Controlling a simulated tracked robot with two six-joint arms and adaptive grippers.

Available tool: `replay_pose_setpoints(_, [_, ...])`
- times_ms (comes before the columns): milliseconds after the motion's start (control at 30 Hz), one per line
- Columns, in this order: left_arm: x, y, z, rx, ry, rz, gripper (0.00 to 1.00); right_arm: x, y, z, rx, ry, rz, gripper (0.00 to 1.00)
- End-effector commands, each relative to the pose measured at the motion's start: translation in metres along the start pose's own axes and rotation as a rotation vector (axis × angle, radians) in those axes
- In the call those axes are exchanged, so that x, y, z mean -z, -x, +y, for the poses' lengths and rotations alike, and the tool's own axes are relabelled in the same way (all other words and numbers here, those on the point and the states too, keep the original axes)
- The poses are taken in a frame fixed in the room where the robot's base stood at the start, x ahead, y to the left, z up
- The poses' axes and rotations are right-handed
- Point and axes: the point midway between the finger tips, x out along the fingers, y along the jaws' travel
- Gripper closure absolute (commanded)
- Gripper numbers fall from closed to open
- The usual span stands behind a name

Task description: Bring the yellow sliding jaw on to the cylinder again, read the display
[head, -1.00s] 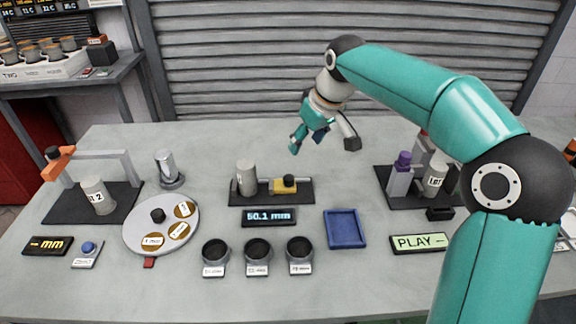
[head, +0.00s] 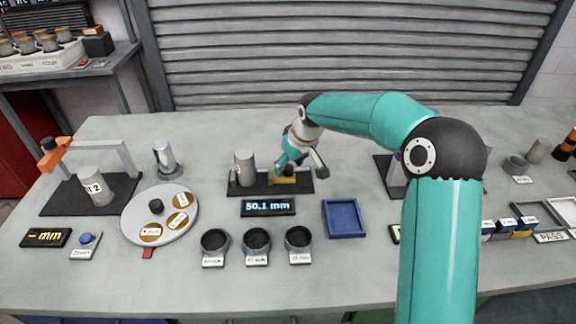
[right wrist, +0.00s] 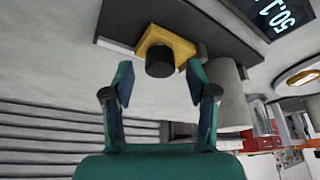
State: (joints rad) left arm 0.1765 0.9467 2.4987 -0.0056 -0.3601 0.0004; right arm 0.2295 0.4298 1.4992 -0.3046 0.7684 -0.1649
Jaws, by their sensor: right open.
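The yellow sliding jaw (head: 284,181) sits on a dark base plate (head: 300,187), right of the grey upright cylinder (head: 245,168). A small gap shows between them. My right gripper (head: 297,166) is at the jaw and partly hides it and its black knob. In the right wrist view, the gripper (right wrist: 158,70) is open, its fingertips on either side of the black knob (right wrist: 160,62) with room to spare. The yellow jaw (right wrist: 168,38) and cylinder (right wrist: 230,95) show there too. The display (head: 268,207) reads 50.1 mm. My left gripper is out of view.
A blue tray (head: 344,218) lies right of the display. Several black-topped round holders (head: 257,241) stand in front. A grey round turntable (head: 140,205) and a metal post (head: 165,158) are to the left. My right arm covers part of the right-hand fixture.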

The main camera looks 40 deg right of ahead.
Motion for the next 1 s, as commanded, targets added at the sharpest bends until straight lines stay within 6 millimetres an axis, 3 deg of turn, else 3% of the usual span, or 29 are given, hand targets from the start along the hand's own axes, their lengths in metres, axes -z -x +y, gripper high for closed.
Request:
replay_pose_setpoints(400, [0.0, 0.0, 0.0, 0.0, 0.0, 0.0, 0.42, 0.0001, -0.0081, 0.0003, 0.0, 0.0, 0.001, 0.44])
replay_pose_setpoints(733, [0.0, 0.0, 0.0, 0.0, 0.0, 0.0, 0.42, 0.0001, -0.0078, 0.0002, 0.0, 0.0, 0.001, 0.99])
replay_pose_setpoints(1000, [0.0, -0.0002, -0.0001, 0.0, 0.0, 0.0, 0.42, 0.0, -0.0078, 0.0003, -0.001, -0.001, 0.001, 1.0])
